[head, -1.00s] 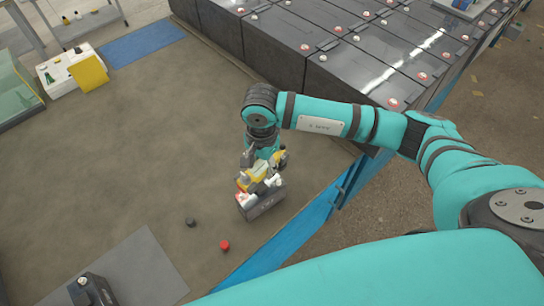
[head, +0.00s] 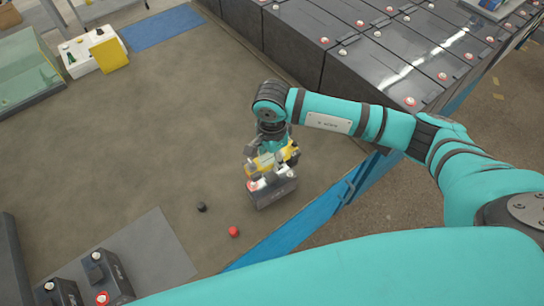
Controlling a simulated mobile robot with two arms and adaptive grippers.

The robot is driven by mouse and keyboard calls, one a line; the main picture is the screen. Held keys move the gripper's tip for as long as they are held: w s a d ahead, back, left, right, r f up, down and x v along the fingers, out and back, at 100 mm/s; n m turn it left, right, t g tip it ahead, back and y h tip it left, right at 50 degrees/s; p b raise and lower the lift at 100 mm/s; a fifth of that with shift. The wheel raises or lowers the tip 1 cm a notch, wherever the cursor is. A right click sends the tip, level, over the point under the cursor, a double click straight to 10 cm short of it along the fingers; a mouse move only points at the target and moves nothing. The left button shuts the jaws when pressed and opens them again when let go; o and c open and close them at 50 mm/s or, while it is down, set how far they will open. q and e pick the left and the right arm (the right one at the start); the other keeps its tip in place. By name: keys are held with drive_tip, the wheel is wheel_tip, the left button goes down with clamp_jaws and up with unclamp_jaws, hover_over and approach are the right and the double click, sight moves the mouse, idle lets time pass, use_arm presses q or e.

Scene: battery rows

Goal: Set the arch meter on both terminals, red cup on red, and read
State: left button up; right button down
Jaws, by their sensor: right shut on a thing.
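My right gripper (head: 271,156) points down and is shut on the yellow arch meter (head: 262,164). The meter is directly over a dark grey battery (head: 277,194) that stands on the brown mat near its blue edge. Light and red parts show at the battery's top, under the meter. Whether each cup sits on its terminal, or which colour meets which, is too small and partly hidden to tell. I cannot read the meter's face. My left gripper is not in view.
A black cap (head: 201,207) and a red cap (head: 233,231) lie on the mat (head: 150,130) beside the battery. More batteries (head: 104,275) stand on a grey sheet (head: 165,250) at lower left. A long battery row (head: 350,75) fills the upper right. A white tray (head: 82,62) stands upper left.

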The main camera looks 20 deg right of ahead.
sight(272, 157)
drive_tip(key=shift+f+b, duration=2.1)
drive_tip(key=shift+f, duration=0.3)
drive_tip(key=shift+b, duration=0.9)
drive_tip(key=shift+f+b, duration=1.2)
drive_tip(key=shift+b, duration=0.05)
drive_tip(key=c, duration=0.7)
unclamp_jaws()
drive_tip(key=shift+c, duration=0.2)
wheel_tip(272, 157, up, 12)
drive_tip(key=shift+r, duration=0.1)
